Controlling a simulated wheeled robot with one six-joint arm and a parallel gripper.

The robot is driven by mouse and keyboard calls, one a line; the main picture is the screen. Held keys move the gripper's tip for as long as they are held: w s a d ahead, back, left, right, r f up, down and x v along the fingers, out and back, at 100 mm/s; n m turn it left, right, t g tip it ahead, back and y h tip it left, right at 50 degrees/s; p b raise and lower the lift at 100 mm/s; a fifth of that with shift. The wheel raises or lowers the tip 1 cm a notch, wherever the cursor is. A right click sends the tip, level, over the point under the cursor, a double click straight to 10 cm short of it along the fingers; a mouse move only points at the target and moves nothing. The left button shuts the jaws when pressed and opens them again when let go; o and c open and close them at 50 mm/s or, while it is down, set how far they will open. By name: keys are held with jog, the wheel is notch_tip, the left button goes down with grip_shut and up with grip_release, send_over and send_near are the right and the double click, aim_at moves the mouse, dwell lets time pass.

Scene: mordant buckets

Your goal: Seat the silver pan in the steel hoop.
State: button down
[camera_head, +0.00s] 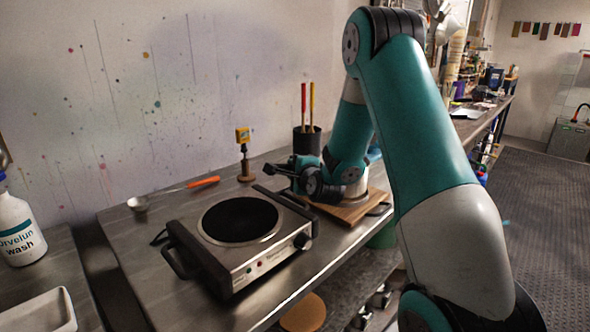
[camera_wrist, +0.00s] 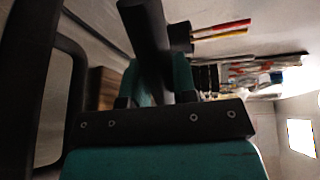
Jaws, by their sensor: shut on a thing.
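My gripper (camera_head: 298,178) is low over the bench, just behind the right side of the hot plate. In the wrist view its teal fingers (camera_wrist: 168,82) are shut on a thick black bar (camera_wrist: 146,35) that looks like a handle. What the bar belongs to is not clear. The silver pan cannot be made out for certain; my arm hides much of that spot. A pale metal rim (camera_head: 203,213) rings the dark round plate of the hot plate (camera_head: 232,275); whether this is the steel hoop I cannot tell.
A wooden board (camera_head: 345,212) lies under my wrist. A small metal cup (camera_head: 138,203) with an orange-handled rod (camera_head: 203,182) lies at the left. A yellow-topped stand (camera_head: 243,140) and a black pot of sticks (camera_head: 307,142) stand behind. The bench's front right strip is clear.

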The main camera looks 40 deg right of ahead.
jog(key=shift+f+b, duration=0.75)
jog(key=shift+f, duration=0.1)
dwell(0.4)
jog(key=c, duration=0.8)
grip_release()
jog(key=shift+f, duration=0.15)
jog(key=shift+b+v, duration=8.75)
jog(key=shift+b, duration=0.4)
jog(key=shift+d, duration=0.15)
